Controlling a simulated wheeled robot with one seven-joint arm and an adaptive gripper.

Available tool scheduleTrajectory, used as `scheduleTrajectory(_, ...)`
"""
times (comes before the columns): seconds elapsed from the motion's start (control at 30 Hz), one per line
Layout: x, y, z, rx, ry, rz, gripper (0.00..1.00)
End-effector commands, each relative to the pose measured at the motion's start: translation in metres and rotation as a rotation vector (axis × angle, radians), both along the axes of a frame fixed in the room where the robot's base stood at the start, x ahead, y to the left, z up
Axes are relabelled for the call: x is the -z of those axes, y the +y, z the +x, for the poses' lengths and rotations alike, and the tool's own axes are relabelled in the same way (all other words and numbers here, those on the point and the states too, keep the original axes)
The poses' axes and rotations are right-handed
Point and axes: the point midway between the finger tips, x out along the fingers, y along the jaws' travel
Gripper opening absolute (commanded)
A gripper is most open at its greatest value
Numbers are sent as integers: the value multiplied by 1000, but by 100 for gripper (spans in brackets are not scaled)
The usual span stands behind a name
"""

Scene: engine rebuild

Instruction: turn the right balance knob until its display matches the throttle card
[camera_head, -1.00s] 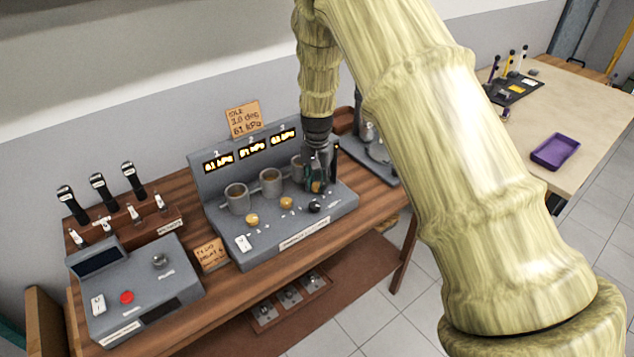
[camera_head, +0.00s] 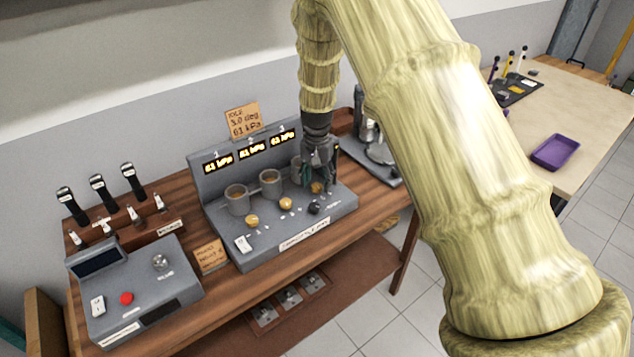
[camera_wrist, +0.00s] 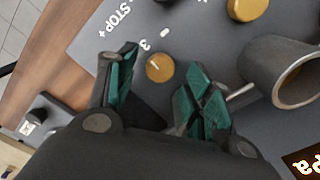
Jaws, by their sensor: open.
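The right balance knob (camera_head: 316,187) is a small gold dial on the grey panel (camera_head: 340,198). My gripper (camera_head: 322,180) is just above it, pointing down. In the wrist view the knob (camera_wrist: 159,67) shows beside a "3" label, in the gap between the spread green fingertips of my gripper (camera_wrist: 160,78). Neither finger appears to touch it in that view. The gripper is open and empty. The right display (camera_head: 283,139) glows yellow and seems to read 63 kPa. The throttle card (camera_head: 243,121) above the panel seems to read 3.0 deg, 61 kPa; its digits are small.
Two other gold knobs (camera_head: 252,220) (camera_head: 286,204) lie to the left. Grey cups (camera_head: 237,199) (camera_head: 271,183) stand behind the knobs. A grey console (camera_head: 135,290) is at the left.

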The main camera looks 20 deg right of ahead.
Motion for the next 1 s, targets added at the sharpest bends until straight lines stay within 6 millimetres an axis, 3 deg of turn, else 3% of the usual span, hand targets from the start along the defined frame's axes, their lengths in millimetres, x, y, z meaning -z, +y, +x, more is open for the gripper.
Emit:
scheduleTrajectory(0.5, -88, -1, 0, 1, -1, -1, 51)
scheduleTrajectory(0.7, -103, -1, 0, 1, -1, 0, 51)
scheduleTrajectory(1.0, -106, -1, 0, 1, 1, 1, 51)
